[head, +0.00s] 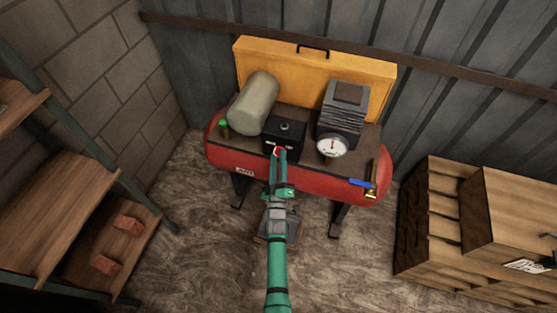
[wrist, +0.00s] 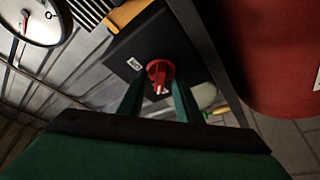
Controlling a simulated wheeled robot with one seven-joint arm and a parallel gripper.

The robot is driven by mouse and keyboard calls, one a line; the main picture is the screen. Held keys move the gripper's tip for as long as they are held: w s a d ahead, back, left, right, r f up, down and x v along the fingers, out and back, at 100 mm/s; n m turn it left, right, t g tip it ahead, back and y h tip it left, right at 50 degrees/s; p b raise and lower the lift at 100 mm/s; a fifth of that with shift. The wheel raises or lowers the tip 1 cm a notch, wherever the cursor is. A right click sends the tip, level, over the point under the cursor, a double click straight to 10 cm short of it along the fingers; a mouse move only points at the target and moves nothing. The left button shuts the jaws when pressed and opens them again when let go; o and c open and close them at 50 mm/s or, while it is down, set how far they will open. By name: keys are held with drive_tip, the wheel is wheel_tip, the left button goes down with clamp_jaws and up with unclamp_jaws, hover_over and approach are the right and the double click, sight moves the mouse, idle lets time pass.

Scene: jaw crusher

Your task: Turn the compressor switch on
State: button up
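The compressor (head: 225,150) is a red horizontal tank with a dark top plate, standing against the back wall. Its black switch box (head: 284,138) sits at the middle of the plate and also shows in the wrist view (wrist: 140,50). The red rotary switch (wrist: 160,74) on the box's face has a pale mark on it. My gripper (wrist: 158,88) is open, with one green finger on each side of the red switch; whether they touch it I cannot tell. In the head view my gripper (head: 279,154) is right at the front of the box and partly hides the switch.
A round gauge (head: 332,147) and a finned block (head: 344,108) stand right of the box, a grey-green cylinder (head: 254,103) left. A blue-handled valve (head: 361,183) is at the tank's right end. Shelves (head: 60,210) stand left, wooden crates (head: 440,220) right.

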drive_tip(key=shift+w, duration=0.1)
clamp_jaws()
drive_tip(key=shift+m, duration=0.4)
drive_tip(key=m+g+h, duration=0.1)
drive_tip(key=m+h, duration=0.2)
drive_tip(key=m, duration=0.5)
drive_tip(key=m+g+h, duration=0.1)
drive_tip(key=m+h, duration=0.3)
drive_tip(key=m, duration=0.4)
drive_tip(key=m+g+h, duration=0.1)
drive_tip(key=m+h, duration=0.3)
drive_tip(key=m, duration=0.4)
drive_tip(key=shift+w+a+g, duration=0.1)
drive_tip(key=shift+a+g, duration=0.2)
drive_tip(key=shift+a, duration=0.1)
drive_tip(key=shift+m, duration=0.5)
unclamp_jaws()
